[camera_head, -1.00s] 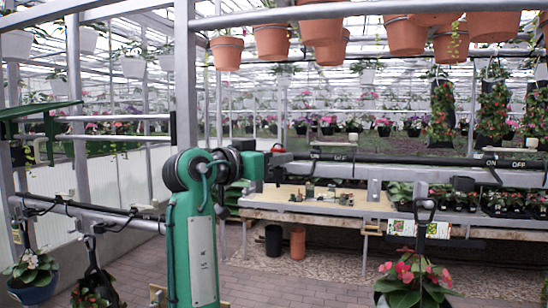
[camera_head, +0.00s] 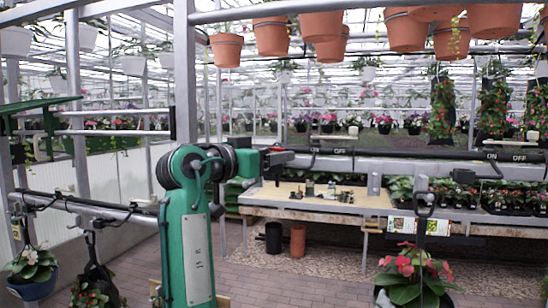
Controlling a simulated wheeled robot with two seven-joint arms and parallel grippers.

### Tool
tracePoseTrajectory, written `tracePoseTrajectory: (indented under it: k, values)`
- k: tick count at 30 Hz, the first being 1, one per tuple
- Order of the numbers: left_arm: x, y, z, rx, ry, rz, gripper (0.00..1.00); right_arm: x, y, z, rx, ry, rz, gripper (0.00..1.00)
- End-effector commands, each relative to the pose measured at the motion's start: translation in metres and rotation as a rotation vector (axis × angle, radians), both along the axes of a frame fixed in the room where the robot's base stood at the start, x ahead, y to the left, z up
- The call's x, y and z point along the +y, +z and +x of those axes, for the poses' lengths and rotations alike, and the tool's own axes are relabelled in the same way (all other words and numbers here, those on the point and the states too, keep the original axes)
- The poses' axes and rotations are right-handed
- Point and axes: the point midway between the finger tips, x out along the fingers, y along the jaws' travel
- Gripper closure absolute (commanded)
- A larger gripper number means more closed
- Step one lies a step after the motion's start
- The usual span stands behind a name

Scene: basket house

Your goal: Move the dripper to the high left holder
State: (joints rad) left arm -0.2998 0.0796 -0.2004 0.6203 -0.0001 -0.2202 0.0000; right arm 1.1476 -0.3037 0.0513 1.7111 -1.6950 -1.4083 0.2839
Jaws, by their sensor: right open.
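My green right arm rises from the bottom left of centre, bends at a dark elbow, and reaches right. Its right gripper (camera_head: 270,158) is open at the near end of the rail (camera_head: 400,167) marked ON and OFF. The fingers are small and dark there, and I cannot tell whether they touch the rail. I cannot pick out the dripper for certain. A small grey fitting with a black loop (camera_head: 424,198) hangs under the rail at right. I cannot tell which fitting is the high left holder. My left gripper is not in view.
A second rail (camera_head: 80,205) with hanging pots crosses at left. A basket of red flowers (camera_head: 412,275) hangs at the lower right. A wooden table (camera_head: 270,197) with small items stands behind the right rail. Terracotta pots (camera_head: 324,38) hang above. The paved floor is open in the middle.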

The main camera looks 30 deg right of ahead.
Motion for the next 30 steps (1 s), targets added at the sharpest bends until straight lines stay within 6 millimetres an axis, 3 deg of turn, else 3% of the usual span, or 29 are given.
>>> tracePoseTrajectory:
  k: [6,15,21,30]
  values:
    - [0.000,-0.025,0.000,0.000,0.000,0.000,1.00,0.045,-0.006,-0.008,-0.001,0.005,-0.001,0.44]
    - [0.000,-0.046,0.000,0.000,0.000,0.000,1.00,0.105,-0.004,-0.020,-0.002,0.001,-0.003,0.44]
    - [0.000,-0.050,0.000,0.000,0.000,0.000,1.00,0.123,-0.003,-0.023,-0.001,0.000,-0.001,0.44]
    - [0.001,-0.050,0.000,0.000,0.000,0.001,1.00,0.126,-0.003,-0.023,-0.001,0.001,0.000,0.44]
